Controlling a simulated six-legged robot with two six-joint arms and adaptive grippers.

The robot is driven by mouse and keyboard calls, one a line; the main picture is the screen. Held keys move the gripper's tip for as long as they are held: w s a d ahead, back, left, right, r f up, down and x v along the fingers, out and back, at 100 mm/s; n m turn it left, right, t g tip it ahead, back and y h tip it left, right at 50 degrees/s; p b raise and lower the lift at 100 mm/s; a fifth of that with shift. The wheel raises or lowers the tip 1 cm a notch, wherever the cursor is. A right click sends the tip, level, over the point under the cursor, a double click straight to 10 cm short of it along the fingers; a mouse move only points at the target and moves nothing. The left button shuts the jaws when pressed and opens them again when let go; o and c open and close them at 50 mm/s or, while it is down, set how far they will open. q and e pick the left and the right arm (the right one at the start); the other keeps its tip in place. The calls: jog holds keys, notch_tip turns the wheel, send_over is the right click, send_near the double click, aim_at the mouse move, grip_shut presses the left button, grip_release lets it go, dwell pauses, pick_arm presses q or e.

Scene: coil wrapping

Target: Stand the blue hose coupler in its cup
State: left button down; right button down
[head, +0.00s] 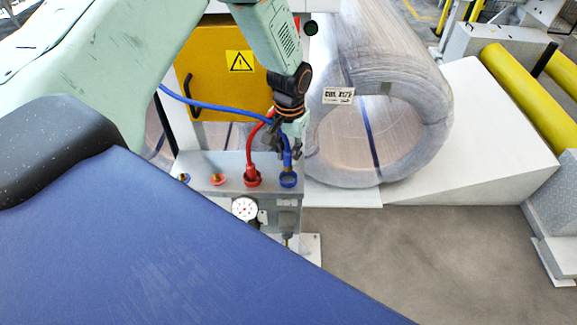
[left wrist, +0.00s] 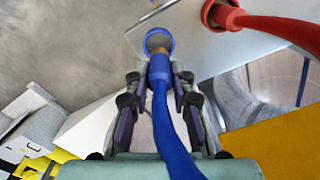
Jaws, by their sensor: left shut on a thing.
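The blue hose coupler (head: 287,160) hangs upright from its blue hose (head: 218,107), its lower end at the blue cup (head: 288,180) on the grey shelf. My left gripper (head: 290,150) is shut on the coupler from above. In the left wrist view the coupler (left wrist: 159,70) sits between the two fingers (left wrist: 158,95), and its brass-coloured end lines up with the blue cup (left wrist: 151,35), overlapping its rim. I cannot tell how deep the end sits in the cup. My right gripper is not in view.
A red coupler (head: 251,168) with a red hose stands in the red cup beside it. A yellow cabinet (head: 215,75) stands behind; a wrapped coil (head: 400,80) is close on the right.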

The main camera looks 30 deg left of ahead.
aim_at(290, 166)
pick_arm(q)
jog(key=shift+d+f, duration=0.15)
jog(key=shift+f, duration=0.6)
notch_tip(290, 166, down, 2)
jog(key=shift+s+f, duration=0.1)
jog(key=shift+f, duration=0.15)
jog(key=shift+a+f, duration=0.2)
jog(key=shift+f, duration=0.35)
jog(key=shift+d, duration=0.1)
jog(key=shift+d, duration=0.1)
jog(key=shift+f, duration=0.2)
jog(key=c, duration=1.5)
grip_release()
jog(key=o, duration=0.4)
jog(key=shift+c, duration=0.2)
